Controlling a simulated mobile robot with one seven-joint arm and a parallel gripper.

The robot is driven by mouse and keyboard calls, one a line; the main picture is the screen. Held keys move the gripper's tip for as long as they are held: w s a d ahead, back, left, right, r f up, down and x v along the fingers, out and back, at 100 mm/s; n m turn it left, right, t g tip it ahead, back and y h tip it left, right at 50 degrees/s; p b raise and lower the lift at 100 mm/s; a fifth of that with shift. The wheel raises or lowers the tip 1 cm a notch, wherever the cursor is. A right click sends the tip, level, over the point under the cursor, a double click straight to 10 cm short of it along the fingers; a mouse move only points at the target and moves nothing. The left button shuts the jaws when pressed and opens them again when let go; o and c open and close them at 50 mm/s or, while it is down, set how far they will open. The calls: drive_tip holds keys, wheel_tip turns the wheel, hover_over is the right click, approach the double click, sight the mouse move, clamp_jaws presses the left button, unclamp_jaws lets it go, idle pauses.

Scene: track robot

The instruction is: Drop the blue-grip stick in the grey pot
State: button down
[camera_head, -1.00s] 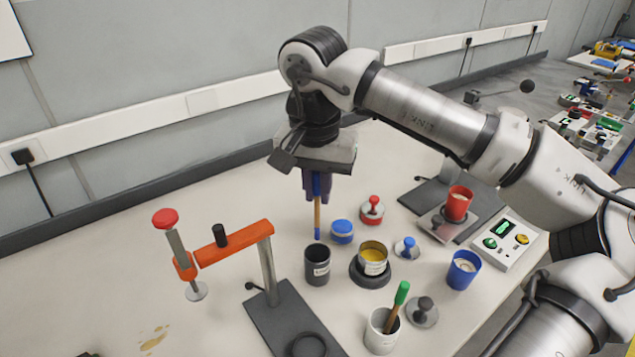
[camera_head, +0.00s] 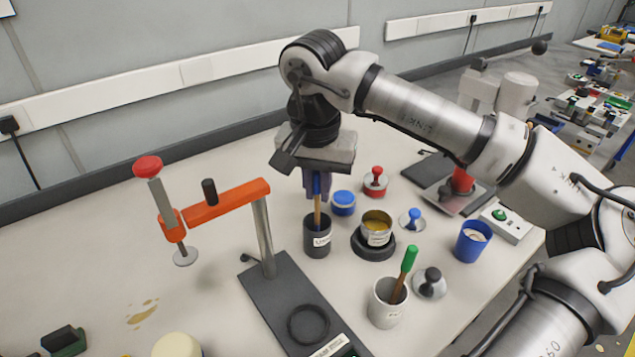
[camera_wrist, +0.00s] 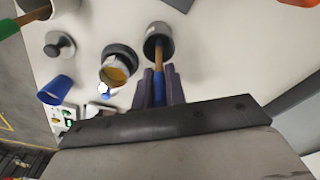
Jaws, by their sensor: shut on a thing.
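My gripper (camera_head: 317,194) is shut on the blue grip of the stick (camera_head: 317,217), which hangs upright with its wooden shaft below the fingers. The dark grey pot (camera_head: 317,241) with a white label stands on the table straight below. The stick's lower end is inside the pot's mouth and hidden. In the wrist view the blue grip (camera_wrist: 159,92) sits between the purple fingers (camera_wrist: 159,76), and the shaft runs into the opening of the grey pot (camera_wrist: 159,30). I cannot tell whether the tip touches the bottom.
A tin of yellow stuff (camera_head: 377,230) on a dark base stands just right of the pot. A pale pot with a green-handled stick (camera_head: 388,308) is in front. An orange clamp stand (camera_head: 228,205) is at left, a blue cup (camera_head: 472,242) at right.

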drive_tip(key=shift+f, duration=0.15)
drive_tip(key=c, duration=1.4)
unclamp_jaws()
drive_tip(key=shift+o, duration=0.5)
drive_tip(key=o, duration=0.6)
drive_tip(key=shift+c, duration=0.2)
drive_tip(key=shift+r+p, duration=3.5)
drive_tip(key=shift+r, duration=1.55)
